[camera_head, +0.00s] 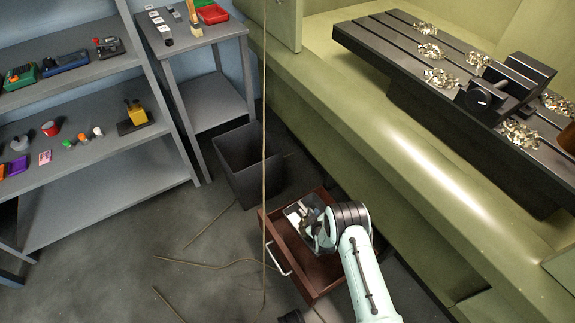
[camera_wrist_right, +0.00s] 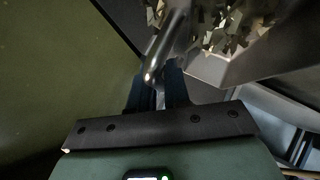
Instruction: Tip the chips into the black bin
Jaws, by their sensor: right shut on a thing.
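The black bin (camera_head: 262,182) stands upright and open on the floor, between the small grey table and the green machine. My right gripper (camera_head: 318,228) is over the brown drawer box (camera_head: 317,281). A grey metal pan (camera_head: 295,209) shows beside it, partly hidden by my gripper. In the right wrist view my gripper (camera_wrist_right: 160,88) is shut on the pan's rounded metal handle (camera_wrist_right: 168,48). Metal chips (camera_wrist_right: 215,25) lie against the pan's grey wall (camera_wrist_right: 275,62). The black bin is to the upper left of my gripper, apart from it. My left gripper is not in view.
The green machine (camera_head: 380,130) borders the right side. Chip piles (camera_head: 438,78) lie on its dark slotted table (camera_head: 400,65). Grey shelves (camera_head: 95,165) and a small grey table (camera_head: 205,37) stand left. Thin brown cables hang and lie across the floor. Floor at lower left is mostly clear.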

